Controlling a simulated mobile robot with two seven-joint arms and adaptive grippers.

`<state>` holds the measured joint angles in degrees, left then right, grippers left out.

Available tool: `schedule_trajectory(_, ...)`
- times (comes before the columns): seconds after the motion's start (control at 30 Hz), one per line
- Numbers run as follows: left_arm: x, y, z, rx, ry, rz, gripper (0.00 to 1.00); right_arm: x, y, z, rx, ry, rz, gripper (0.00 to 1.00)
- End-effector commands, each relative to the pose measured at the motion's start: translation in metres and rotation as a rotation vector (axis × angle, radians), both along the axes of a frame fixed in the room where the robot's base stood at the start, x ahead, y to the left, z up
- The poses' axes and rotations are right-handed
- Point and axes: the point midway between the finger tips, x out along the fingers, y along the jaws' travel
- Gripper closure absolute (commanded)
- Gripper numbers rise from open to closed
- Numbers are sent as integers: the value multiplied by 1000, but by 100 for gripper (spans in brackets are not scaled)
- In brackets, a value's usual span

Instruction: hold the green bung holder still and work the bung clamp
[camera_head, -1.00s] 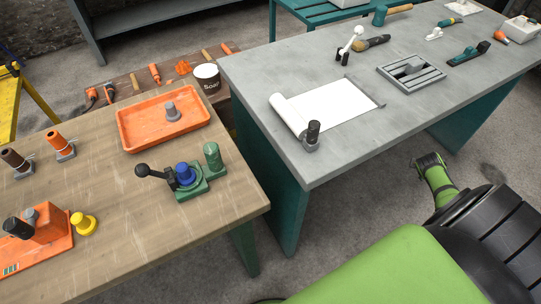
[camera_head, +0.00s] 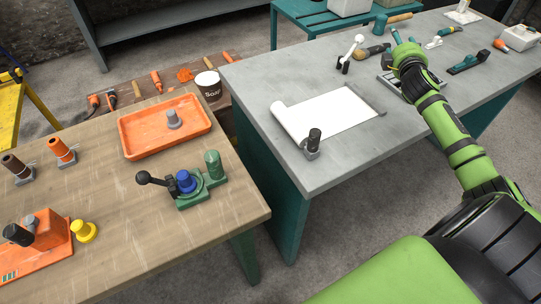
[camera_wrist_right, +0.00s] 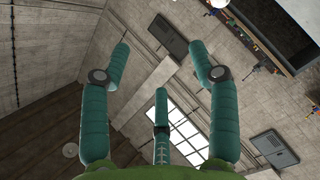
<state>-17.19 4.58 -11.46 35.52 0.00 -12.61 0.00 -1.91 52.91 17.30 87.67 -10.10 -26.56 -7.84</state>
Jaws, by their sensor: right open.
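The green bung holder (camera_head: 193,200) sits on the wooden bench near its right edge. A blue bung (camera_head: 185,181) stands upright in it. The bung clamp's dark lever with a black ball knob (camera_head: 142,177) sticks out to the left of the bung. A green cylinder (camera_head: 212,164) stands at the holder's right end. My right gripper (camera_head: 398,34) is raised over the far part of the grey bench, well away from the holder. In the right wrist view its teal fingers (camera_wrist_right: 160,62) are spread, empty and pointing at the ceiling. My left gripper is not in view.
An orange tray (camera_head: 140,147) with a grey bung lies behind the holder. A yellow bung (camera_head: 83,231) and an orange block (camera_head: 52,232) stand at left. A gap separates the wooden bench from the grey bench (camera_head: 245,95), which bears a white paper roll (camera_head: 335,112) and tools.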

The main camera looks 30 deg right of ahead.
Motion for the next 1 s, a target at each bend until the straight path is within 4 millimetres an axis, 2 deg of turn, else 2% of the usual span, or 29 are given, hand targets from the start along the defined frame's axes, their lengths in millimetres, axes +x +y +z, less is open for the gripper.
schedule_trajectory(0.03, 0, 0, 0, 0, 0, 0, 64, 11, 29, 5, -7, -23, 72, 39)
schedule_trajectory(0.1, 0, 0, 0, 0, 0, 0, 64, 23, 69, 12, -11, -57, 169, 39)
schedule_trajectory(0.27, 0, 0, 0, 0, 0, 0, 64, 38, 162, 27, 0, -129, 391, 39)
schedule_trajectory(0.43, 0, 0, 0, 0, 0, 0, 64, 31, 263, 36, 68, -192, 624, 39)
schedule_trajectory(0.57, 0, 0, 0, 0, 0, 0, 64, 10, 339, 32, 207, -210, 787, 39)
schedule_trajectory(0.6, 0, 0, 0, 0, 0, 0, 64, 1, 360, 27, 279, -202, 826, 39)
schedule_trajectory(0.67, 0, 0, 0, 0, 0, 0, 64, -14, 390, 14, 417, -171, 869, 39)
schedule_trajectory(0.73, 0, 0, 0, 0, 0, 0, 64, -34, 418, -9, 603, -100, 884, 39)
schedule_trajectory(0.9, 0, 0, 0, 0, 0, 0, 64, -77, 463, -58, 949, 98, 851, 39)
schedule_trajectory(1.0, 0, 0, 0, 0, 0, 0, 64, -99, 481, -77, 1080, 196, 829, 39)
